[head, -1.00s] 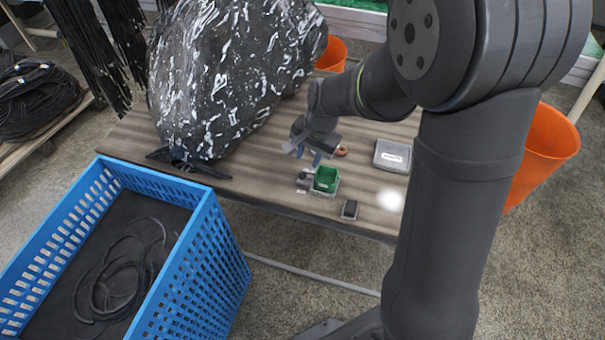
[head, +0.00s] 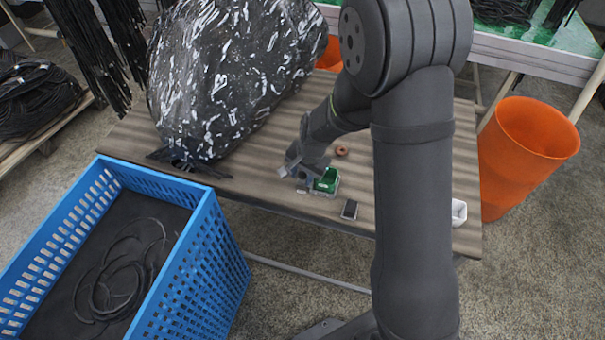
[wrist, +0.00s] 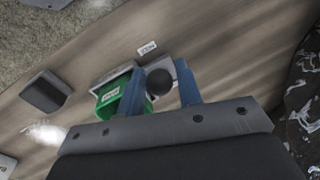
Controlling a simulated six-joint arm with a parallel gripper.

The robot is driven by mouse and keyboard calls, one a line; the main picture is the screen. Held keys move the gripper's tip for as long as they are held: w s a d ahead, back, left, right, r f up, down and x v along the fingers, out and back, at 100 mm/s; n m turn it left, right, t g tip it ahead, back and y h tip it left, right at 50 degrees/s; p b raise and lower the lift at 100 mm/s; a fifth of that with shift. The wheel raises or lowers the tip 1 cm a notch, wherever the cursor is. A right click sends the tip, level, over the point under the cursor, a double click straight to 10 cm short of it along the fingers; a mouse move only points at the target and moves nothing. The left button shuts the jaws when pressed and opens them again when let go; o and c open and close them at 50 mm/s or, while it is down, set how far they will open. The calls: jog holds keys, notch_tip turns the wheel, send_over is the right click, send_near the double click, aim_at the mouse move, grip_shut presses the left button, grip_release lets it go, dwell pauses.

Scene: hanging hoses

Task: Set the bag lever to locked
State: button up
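A small green block (head: 327,180) with a pale label sits on a grey base near the table's front edge. The green block (wrist: 117,98) also shows in the wrist view, beside a round black knob (wrist: 159,81), which appears to be the lever's end. My gripper (wrist: 160,68) is open, its two blue fingers on either side of the knob, with a gap visible at least on the right. In the head view, my gripper (head: 300,178) is low over the table, just left of the green block. The lever's shaft is hidden, and its setting cannot be told.
A large black bag with white marks (head: 235,75) fills the table's left. A dark small box (head: 349,209), brown ring (head: 341,151) and white container (head: 459,212) are on the table. A blue crate (head: 225,245) stands in front, an orange bin (head: 528,140) at right.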

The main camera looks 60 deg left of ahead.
grip_shut()
jog(key=shift+w+a+r+g+h, duration=0.2)
jog(key=shift+w+a+g+h, duration=0.25)
jog(key=shift+g+h, duration=0.4)
jog(key=shift+w+a+r+m+g+h, duration=0.15)
jog(key=shift+w+a+g+h, duration=0.2)
jog(key=shift+g+h, duration=0.3)
jog(key=shift+w+a+f+m+g+h, duration=0.15)
jog(key=shift+w+a+g+h, duration=0.15)
jog(key=shift+g+h, duration=0.25)
jog(key=g+h, duration=0.1)
jog(key=w+a+g+h, duration=0.1)
jog(key=shift+w+a+g, duration=0.1)
jog(key=shift+g, duration=0.25)
jog(key=shift+w+a+f+m+g+h, duration=0.15)
jog(key=shift+w+a+g+h, duration=0.05)
jog(key=shift+g+h, duration=0.3)
jog(key=shift+w+a+f+m+g+h, duration=0.15)
jog(key=shift+a+g+h, duration=0.05)
jog(key=shift+g+h, duration=0.25)
